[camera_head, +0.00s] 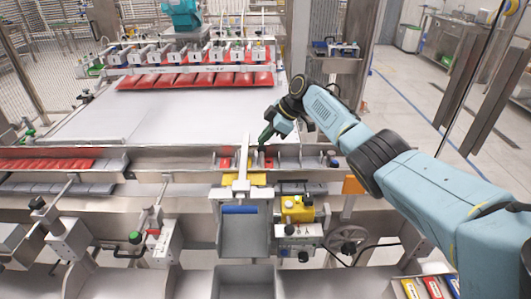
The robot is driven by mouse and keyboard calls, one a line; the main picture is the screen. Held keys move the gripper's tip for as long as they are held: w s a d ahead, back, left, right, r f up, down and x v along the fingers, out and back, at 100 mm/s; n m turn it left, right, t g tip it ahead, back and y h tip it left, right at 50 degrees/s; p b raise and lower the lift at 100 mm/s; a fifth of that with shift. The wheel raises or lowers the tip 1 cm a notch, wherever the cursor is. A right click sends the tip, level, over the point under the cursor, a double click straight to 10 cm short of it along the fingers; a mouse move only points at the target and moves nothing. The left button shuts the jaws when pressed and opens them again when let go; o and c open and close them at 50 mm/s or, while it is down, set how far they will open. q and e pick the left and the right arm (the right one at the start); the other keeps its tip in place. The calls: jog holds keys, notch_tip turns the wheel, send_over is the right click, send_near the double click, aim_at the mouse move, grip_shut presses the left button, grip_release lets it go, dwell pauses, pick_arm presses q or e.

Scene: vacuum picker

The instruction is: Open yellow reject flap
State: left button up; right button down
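A yellow strip (259,180), likely the yellow reject flap, shows at the top of a grey metal chute (243,238) in the middle of the machine's front. A pale upright bar (243,158) stands in front of it and hides part of it. A blue bar (239,210) crosses the chute below. My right arm reaches in from the right. Its dark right gripper (264,139) is above and behind the yellow strip, near the conveyor rail, and apart from the strip. Its fingers are too small to tell open from shut. My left gripper is out of view.
A yellow box (297,208) with a black knob sits right of the chute. An orange plate (352,185) and a handwheel (347,240) are further right. Red packs (195,81) lie in a row under the picker heads. The white belt (180,115) is clear.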

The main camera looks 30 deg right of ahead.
jog(key=shift+r+p, duration=0.25)
jog(key=shift+p, duration=0.15)
jog(key=r+p, duration=0.2)
jog(key=r, duration=0.2)
jog(key=shift+w+a+r+p, duration=0.1)
jog(key=shift+w+r+p, duration=0.1)
jog(key=shift+w+p, duration=0.2)
jog(key=w+d+b+v, duration=0.1)
jog(key=v, duration=0.8)
jog(key=shift+b, duration=0.35)
jog(key=shift+w, duration=0.15)
